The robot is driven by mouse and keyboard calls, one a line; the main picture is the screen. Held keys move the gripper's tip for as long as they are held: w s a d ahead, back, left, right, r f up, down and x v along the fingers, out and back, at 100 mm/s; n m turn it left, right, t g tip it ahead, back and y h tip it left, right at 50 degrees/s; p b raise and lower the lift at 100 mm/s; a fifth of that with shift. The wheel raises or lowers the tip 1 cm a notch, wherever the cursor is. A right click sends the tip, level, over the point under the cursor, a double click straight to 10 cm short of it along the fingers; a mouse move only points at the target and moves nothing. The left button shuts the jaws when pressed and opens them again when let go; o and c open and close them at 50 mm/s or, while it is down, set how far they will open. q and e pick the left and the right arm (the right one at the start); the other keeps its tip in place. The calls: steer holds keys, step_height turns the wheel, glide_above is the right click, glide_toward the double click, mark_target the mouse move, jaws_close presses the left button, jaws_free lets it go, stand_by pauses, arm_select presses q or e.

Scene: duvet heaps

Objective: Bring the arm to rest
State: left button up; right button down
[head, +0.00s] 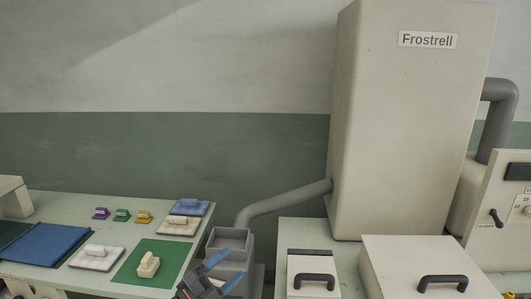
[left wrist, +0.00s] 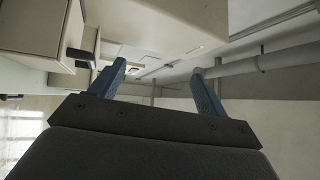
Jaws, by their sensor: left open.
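My left gripper (head: 221,272) shows at the bottom of the head view, in front of a grey bin at the table's right end. Its two blue fingers are apart and nothing is between them. In the left wrist view the same gripper (left wrist: 160,80) has its fingers spread, with only distant beige cabinets and pipes behind the gap. It touches nothing that I can see. My right gripper is in neither view.
The grey bin (head: 229,240) joins a pipe to the tall Frostrell cabinet (head: 405,130). Lidded boxes (head: 405,255) stand at right.

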arm_select(q)
steer(key=s+a+f+n+y, duration=0.4)
steer(key=a+f+n+y, duration=0.25)
steer(key=n+y, duration=0.3)
steer(key=s+a+f+n+y, duration=0.45)
steer(key=f+n+y, duration=0.3)
steer(key=n, duration=0.35)
steer(key=s+f+n+g, duration=0.1)
steer(key=s+f+g, duration=0.3)
steer(key=s, duration=0.4)
steer(key=s+f+n+g+h, duration=0.1)
steer(key=s+f+g, duration=0.25)
steer(key=s, duration=0.35)
steer(key=s+f+n+g, duration=0.1)
steer(key=s+f+g, duration=0.2)
steer(key=s+f, duration=0.35)
steer(key=s+d+f+g, duration=0.1)
steer(key=s+f, duration=0.1)
steer(key=f, duration=1.4)
steer(key=s+d+f+g, duration=0.1)
steer(key=s+d+f, duration=0.1)
steer(key=f, duration=1.4)
steer(key=shift+s+d+f, duration=0.2)
steer(key=shift+s+d, duration=0.1)
steer(key=shift+s, duration=0.5)
